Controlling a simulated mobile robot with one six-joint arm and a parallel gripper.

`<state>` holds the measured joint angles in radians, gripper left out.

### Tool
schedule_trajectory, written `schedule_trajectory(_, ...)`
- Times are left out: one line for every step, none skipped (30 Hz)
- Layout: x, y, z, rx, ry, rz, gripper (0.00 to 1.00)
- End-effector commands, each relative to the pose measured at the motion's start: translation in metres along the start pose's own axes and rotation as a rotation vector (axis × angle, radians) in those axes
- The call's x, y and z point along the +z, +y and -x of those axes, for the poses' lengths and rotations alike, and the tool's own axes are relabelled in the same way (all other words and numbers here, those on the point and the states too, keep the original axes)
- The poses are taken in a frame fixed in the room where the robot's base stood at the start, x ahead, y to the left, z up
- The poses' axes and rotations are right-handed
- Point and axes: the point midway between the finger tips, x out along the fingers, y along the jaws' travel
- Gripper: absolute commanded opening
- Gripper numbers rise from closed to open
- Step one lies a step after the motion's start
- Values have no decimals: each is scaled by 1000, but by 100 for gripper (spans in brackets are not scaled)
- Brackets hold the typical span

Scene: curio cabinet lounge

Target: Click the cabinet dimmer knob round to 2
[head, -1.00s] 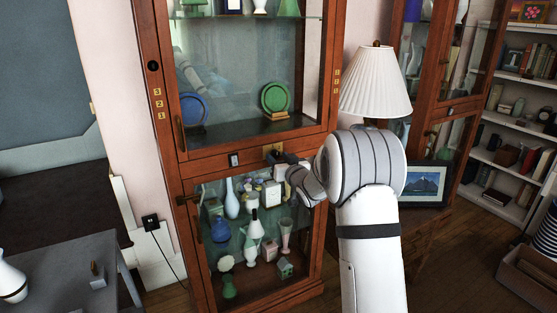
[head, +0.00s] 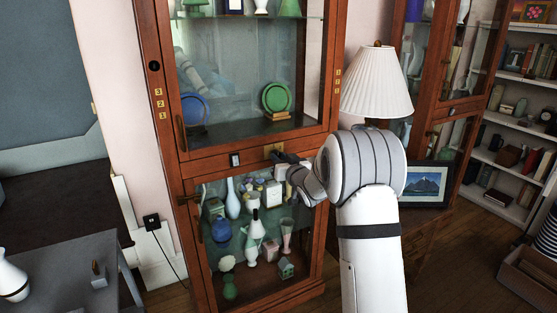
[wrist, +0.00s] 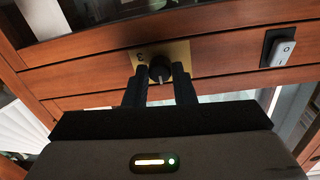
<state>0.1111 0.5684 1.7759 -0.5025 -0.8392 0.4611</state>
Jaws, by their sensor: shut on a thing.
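The dimmer knob (wrist: 160,68) is small, round and black, with a pale mark that points down in the wrist view. It sits on a brass plate (wrist: 180,50) with a dark numeral, seemingly a 3, at its upper left; other numerals are hidden or unreadable. The plate also shows on the cabinet's middle rail in the head view (head: 268,149). My gripper (wrist: 160,82) has its two black fingers on either side of the knob, shut on it. In the head view my gripper (head: 278,158) is at the rail and hides the knob.
A rocker switch (wrist: 284,48) is on the same rail, right of the plate in the wrist view. Glass doors with vases and plates lie above and below. A pleated lamp (head: 376,85) and a framed picture (head: 425,184) stand right of the cabinet, close to my arm.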

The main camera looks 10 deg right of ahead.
Motion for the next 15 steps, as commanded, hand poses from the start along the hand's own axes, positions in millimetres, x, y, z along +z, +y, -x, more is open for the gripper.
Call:
schedule_trajectory(0, -2, 0, -5, -2, -7, 1)
schedule_trajectory(0, -2, 0, -5, -2, -15, 1)
schedule_trajectory(0, -2, 0, -5, -3, -27, 1)
schedule_trajectory(0, -2, 0, -5, -4, -37, 1)
schedule_trajectory(0, -2, 0, -5, -4, -51, 1)
schedule_trajectory(-1, -2, 0, -5, -5, -70, 1)
schedule_trajectory(-1, -2, 0, -4, -6, -88, 1)
schedule_trajectory(-1, -2, 0, -4, -7, -106, 1)
schedule_trajectory(-1, -1, 0, -4, -9, -134, 1)
schedule_trajectory(-2, -1, 0, -4, -10, -157, 1)
schedule_trajectory(-2, -2, 0, -4, -12, -180, 1)
schedule_trajectory(-2, -1, 0, -3, -13, -214, 1)
schedule_trajectory(-2, -2, 0, -3, -15, -240, 1)
schedule_trajectory(-2, -2, 0, -3, -16, -267, 1)
schedule_trajectory(-3, -2, 0, -2, -18, -305, 1)
